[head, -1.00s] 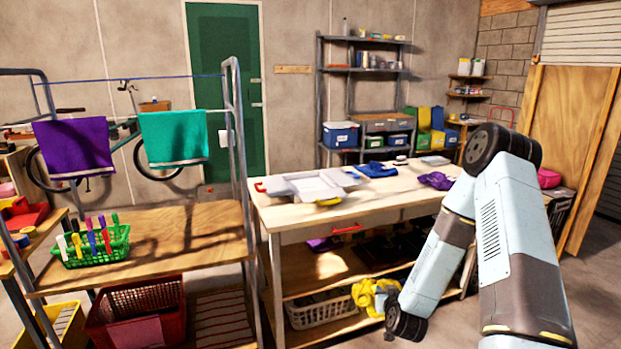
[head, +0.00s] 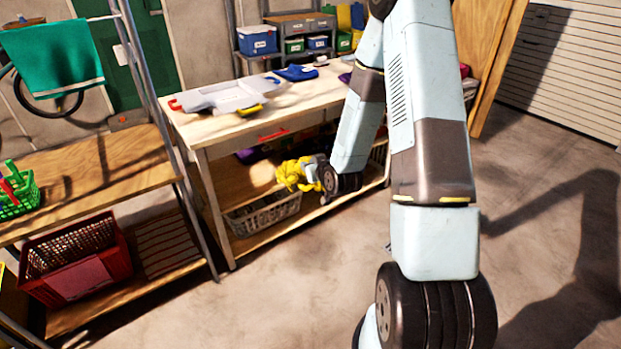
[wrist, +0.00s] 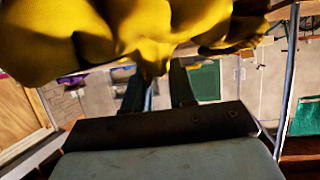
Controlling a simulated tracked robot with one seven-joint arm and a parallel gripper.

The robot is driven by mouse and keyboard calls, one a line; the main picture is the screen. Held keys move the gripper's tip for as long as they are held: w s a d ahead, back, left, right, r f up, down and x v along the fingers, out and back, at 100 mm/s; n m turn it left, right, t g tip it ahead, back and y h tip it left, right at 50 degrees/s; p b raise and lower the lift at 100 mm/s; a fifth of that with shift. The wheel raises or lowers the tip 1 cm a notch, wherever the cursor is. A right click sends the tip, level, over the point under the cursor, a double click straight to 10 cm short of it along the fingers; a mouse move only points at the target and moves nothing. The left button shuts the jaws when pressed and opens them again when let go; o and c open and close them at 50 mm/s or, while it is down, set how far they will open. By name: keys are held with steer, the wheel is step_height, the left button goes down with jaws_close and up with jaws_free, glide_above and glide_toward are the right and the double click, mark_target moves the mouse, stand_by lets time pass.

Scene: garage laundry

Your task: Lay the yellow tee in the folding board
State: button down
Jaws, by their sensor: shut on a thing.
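The yellow tee (head: 295,174) is a bunched, crumpled bundle held at the end of my arm, in front of the worktable's open lower part. My gripper (head: 316,172) is shut on it. In the wrist view the yellow tee (wrist: 140,30) fills the top of the picture and hangs over the fingers of my gripper (wrist: 165,85). The folding board (head: 232,97) is a pale grey panelled board with a red and a yellow tab. It lies on the left part of the worktable top, above and to the left of my gripper.
The worktable (head: 195,130) has an edge above my gripper and a lower shelf holding a white basket (head: 262,213). A blue folded cloth (head: 296,72) lies behind the board. A wooden bench (head: 95,175) with a dark red crate (head: 75,262) stands left. Floor in front is clear.

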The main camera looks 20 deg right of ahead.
steer(key=s+a+r+n+g+y, duration=0.1)
steer(key=s+r+n+g+y, duration=0.2)
steer(key=r, duration=0.8)
steer(key=s+a+r+n+g+y, duration=0.1)
steer(key=s+r+n+y, duration=0.3)
steer(key=r, duration=0.7)
steer(key=s+d+r+n+y, duration=0.1)
steer(key=s+r, duration=0.2)
steer(key=s, duration=0.3)
steer(key=shift+s+d+g, duration=0.3)
steer(key=shift+d+g, duration=0.05)
steer(key=shift+g, duration=0.05)
steer(key=shift+r, duration=0.1)
